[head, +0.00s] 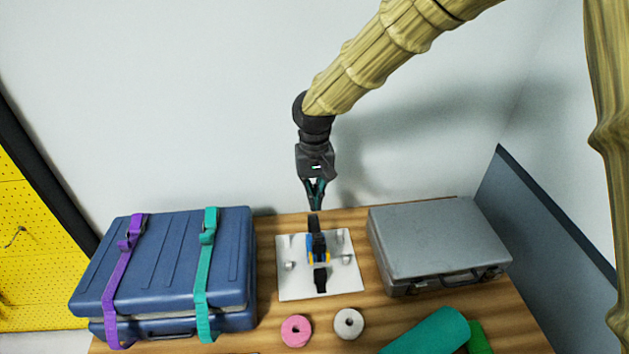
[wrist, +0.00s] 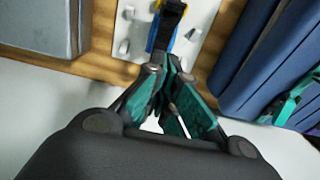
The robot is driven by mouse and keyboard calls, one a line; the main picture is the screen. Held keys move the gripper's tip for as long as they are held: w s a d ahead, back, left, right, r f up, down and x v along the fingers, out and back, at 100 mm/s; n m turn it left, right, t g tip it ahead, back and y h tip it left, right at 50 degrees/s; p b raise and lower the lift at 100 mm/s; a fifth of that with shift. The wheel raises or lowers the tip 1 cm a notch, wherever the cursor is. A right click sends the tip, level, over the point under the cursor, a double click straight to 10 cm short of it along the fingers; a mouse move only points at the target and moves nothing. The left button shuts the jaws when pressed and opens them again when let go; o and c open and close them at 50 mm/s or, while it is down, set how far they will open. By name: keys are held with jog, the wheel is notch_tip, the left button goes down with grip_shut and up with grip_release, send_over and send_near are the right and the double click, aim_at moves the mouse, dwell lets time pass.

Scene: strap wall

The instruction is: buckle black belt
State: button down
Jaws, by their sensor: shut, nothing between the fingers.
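The black belt (head: 320,279) lies across a pale plate (head: 292,289) in the middle of the table. A blue and yellow piece sits around the belt's middle; in the wrist view the blue and yellow piece (wrist: 167,22) is partly cut off by the top edge. Whether the buckle is joined cannot be told. My gripper (head: 316,207) points down just above the far end of the belt, its teal fingers shut and empty. In the wrist view my gripper (wrist: 170,70) appears just below the belt, with a gap that is hard to judge.
A blue case (head: 178,262) with purple and teal straps stands left of the plate. A grey case (head: 435,240) stands right. A pink roll (head: 297,331), a white roll (head: 349,324) and a teal roll (head: 428,333) lie in front. The wall is close behind.

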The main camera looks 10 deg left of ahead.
aim_at(318, 236)
notch_tip(318, 236, down, 4)
jog(key=shift+s+r+p, duration=0.15)
jog(key=shift+r+p, duration=0.05)
jog(key=shift+p, duration=0.4)
jog(key=s+p, duration=0.1)
jog(key=s+d, duration=0.1)
jog(key=s, duration=0.1)
jog(key=shift+s+d+f+p, duration=0.2)
jog(key=shift+p, duration=0.2)
jog(key=shift+s+f, duration=0.1)
jog(key=shift+f, duration=0.05)
jog(key=shift+d, duration=0.1)
